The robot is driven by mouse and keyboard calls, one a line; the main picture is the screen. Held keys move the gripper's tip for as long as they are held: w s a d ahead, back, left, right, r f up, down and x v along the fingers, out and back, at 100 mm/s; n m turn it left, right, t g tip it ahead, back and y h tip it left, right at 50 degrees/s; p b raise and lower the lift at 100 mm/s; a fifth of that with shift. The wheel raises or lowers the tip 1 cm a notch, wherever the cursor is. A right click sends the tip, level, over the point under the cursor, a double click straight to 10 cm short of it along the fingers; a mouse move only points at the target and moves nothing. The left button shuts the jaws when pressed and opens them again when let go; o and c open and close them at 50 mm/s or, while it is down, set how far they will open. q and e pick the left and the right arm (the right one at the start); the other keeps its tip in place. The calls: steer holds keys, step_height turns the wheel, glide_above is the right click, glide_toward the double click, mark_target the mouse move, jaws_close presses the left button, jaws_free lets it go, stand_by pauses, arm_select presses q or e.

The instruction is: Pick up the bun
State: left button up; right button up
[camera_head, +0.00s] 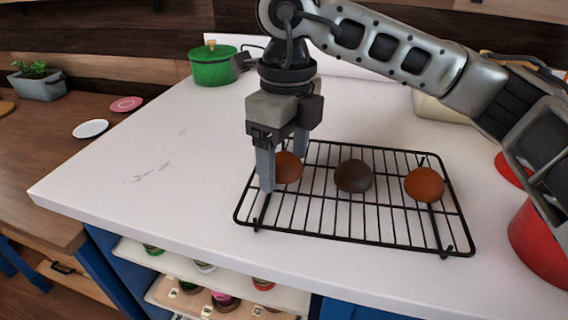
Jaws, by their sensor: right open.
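Three round buns sit in a row on a black wire cooling rack (330,236). The left bun (288,170) is orange-brown, the middle bun (353,177) is dark brown, and the right bun (424,185) is orange-brown. My right gripper (284,172) points down at the left bun, with its open fingers on either side of it. One finger hides part of that bun's left side. I cannot tell whether the fingers touch the bun. My left gripper is not in view.
The rack stands on a white counter (150,170), whose left part is clear. A green pot (213,65) stands at the back. A red rounded object (540,245) is close to the rack's right. Open shelves with jars lie below the counter's front edge.

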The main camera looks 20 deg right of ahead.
steer(key=c, duration=1)
steer(key=shift+c, duration=0.2)
